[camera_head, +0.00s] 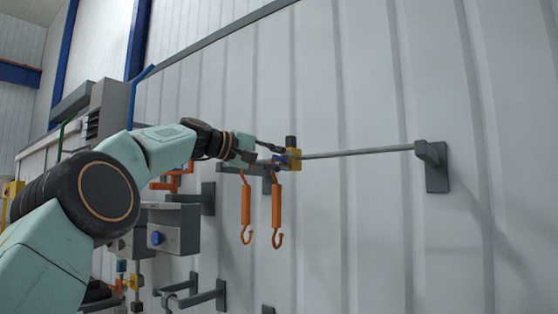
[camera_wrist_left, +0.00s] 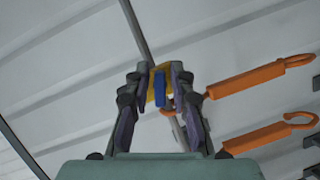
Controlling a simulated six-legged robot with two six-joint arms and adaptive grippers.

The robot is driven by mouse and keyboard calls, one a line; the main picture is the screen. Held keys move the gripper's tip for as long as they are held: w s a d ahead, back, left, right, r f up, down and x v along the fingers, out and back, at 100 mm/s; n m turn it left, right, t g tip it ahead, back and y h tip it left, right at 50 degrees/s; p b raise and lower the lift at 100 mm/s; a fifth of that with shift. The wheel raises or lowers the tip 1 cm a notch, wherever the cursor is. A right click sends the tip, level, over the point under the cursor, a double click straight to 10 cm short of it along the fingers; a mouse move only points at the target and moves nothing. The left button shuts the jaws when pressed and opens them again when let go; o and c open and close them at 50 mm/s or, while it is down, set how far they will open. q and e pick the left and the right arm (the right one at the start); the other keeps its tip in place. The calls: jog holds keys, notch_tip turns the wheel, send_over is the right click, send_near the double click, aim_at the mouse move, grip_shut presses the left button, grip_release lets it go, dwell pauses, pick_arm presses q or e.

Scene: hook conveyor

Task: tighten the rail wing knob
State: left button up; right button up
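The blue wing knob (camera_wrist_left: 160,88) sits on a yellow clamp block (camera_head: 294,159) on the thin grey rail (camera_head: 360,153). In the left wrist view the knob stands upright between the two fingers of my left gripper (camera_wrist_left: 160,75). The fingers are open, one on each side, with a narrow gap to the knob on both sides. In the head view my left gripper (camera_head: 280,154) reaches the block from the left, and its fingers mostly hide the knob. The yellow block (camera_wrist_left: 151,88) shows behind the knob. My right gripper is not in view.
Two orange hooks (camera_head: 246,205) (camera_head: 277,205) hang just below the gripper. A dark wall bracket (camera_head: 433,165) holds the rail's right end. A grey box with a blue knob (camera_head: 157,237) and several brackets are lower left. The wall to the right is clear.

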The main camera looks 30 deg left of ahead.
pick_arm(q)
jog(key=shift+o, duration=0.7)
jog(key=shift+s, duration=0.1)
jog(key=shift+s+a+r, duration=0.2)
jog(key=shift+s+a, duration=0.15)
jog(key=shift+s, duration=0.25)
jog(key=v, duration=1)
jog(key=shift+s+a, duration=0.1)
jog(key=shift+s, duration=0.15)
